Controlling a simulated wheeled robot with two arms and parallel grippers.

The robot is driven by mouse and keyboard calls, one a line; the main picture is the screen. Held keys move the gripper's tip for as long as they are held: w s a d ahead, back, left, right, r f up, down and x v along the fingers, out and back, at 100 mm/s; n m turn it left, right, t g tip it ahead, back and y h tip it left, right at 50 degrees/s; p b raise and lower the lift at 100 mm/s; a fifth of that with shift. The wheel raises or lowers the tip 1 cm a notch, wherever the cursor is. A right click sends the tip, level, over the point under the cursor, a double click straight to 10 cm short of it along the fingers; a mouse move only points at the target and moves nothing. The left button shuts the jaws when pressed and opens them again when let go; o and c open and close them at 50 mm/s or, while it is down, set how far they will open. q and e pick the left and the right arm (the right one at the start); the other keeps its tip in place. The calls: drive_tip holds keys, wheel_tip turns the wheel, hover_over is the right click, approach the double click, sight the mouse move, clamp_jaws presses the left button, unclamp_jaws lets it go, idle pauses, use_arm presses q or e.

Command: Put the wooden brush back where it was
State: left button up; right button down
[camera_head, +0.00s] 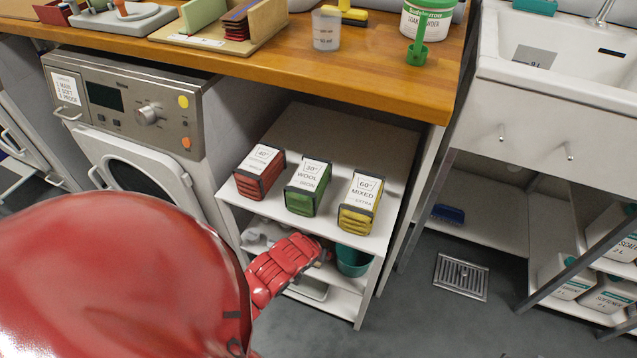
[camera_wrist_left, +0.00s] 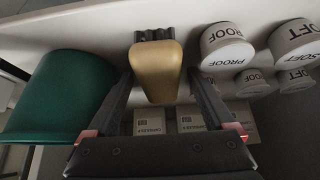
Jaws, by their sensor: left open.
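The wooden brush (camera_wrist_left: 158,70) has a tan wooden back and dark bristles, and it shows in the left wrist view at the upper middle. My left gripper (camera_wrist_left: 160,88) is open, with one finger on each side of the brush. I cannot tell whether either finger touches it. In the head view my red left arm reaches to the lower shelves under the counter, and its gripper (camera_head: 318,254) is partly hidden there. The brush cannot be made out in the head view. My right gripper is in neither view.
A green bucket (camera_wrist_left: 55,95) stands close beside the left finger; it also shows in the head view (camera_head: 353,260). Round containers (camera_wrist_left: 226,46) and small boxes (camera_wrist_left: 150,122) are near the gripper. Three labelled packs, including a green one (camera_head: 307,188), sit on the shelf above.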

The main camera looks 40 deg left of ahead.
use_arm(q)
drive_tip(key=p+v, duration=0.4)
drive_tip(key=v, duration=0.8)
